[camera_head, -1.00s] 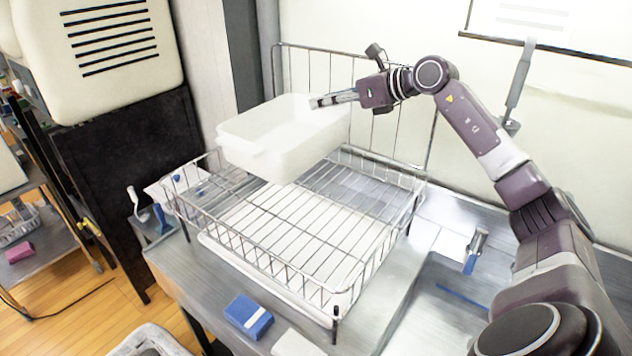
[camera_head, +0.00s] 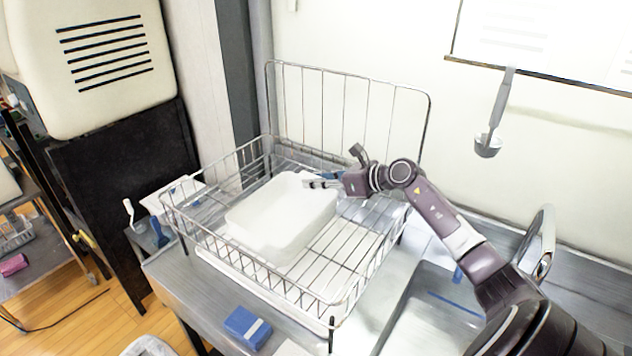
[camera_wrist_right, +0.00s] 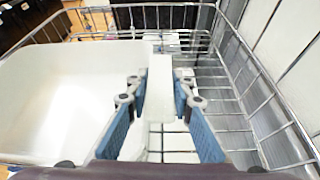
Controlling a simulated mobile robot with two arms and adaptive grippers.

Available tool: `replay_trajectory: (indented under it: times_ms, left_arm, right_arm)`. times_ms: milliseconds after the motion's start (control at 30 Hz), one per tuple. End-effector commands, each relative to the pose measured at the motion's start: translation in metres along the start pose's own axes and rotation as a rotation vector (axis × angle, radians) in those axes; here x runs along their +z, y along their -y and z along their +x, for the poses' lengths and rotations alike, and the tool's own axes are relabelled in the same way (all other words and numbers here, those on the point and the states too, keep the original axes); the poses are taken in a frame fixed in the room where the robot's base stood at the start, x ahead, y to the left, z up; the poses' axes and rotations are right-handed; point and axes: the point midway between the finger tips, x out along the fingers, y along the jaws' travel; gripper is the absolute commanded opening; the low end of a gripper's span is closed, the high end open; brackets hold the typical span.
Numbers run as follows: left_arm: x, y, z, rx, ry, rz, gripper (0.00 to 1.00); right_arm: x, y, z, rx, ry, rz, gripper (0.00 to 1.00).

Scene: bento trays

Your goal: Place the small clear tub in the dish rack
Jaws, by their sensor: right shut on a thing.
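The small tub (camera_head: 275,222), whitish and translucent, sits inside the wire dish rack (camera_head: 345,262), towards its left and middle. It looks roughly level; whether its base touches the rack's wires is hidden. My right gripper (camera_head: 312,184) is shut on the tub's rim at the tub's far right edge. In the right wrist view the tub (camera_wrist_right: 50,95) fills the left side, and the two blue-padded fingers of my right gripper (camera_wrist_right: 160,88) stand on either side of a pale rim strip. My left gripper is not in view.
The rack's tall wire back (camera_head: 345,100) stands near the wall. A blue sponge-like block (camera_head: 247,327) lies on the counter in front. A sink (camera_head: 430,310) is at the right, and a ladle (camera_head: 490,140) hangs above. Bare rack wires show right of the tub.

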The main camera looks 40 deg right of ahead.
Motion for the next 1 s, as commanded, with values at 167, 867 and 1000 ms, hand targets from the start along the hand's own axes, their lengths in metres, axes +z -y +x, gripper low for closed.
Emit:
replay_trajectory:
  times_ms: [167,867,1000]
  left_arm:
    - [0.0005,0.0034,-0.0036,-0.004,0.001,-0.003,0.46]
    - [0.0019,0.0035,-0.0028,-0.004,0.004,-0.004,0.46]
    - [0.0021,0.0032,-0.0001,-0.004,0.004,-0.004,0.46]
  right_arm:
    - [-0.0108,0.0005,0.0050,0.000,0.003,0.001,0.00]
    - [-0.0116,0.0006,0.0050,0.000,0.001,-0.001,0.39]
    - [-0.0139,0.0019,-0.0012,-0.002,-0.001,-0.002,0.39]
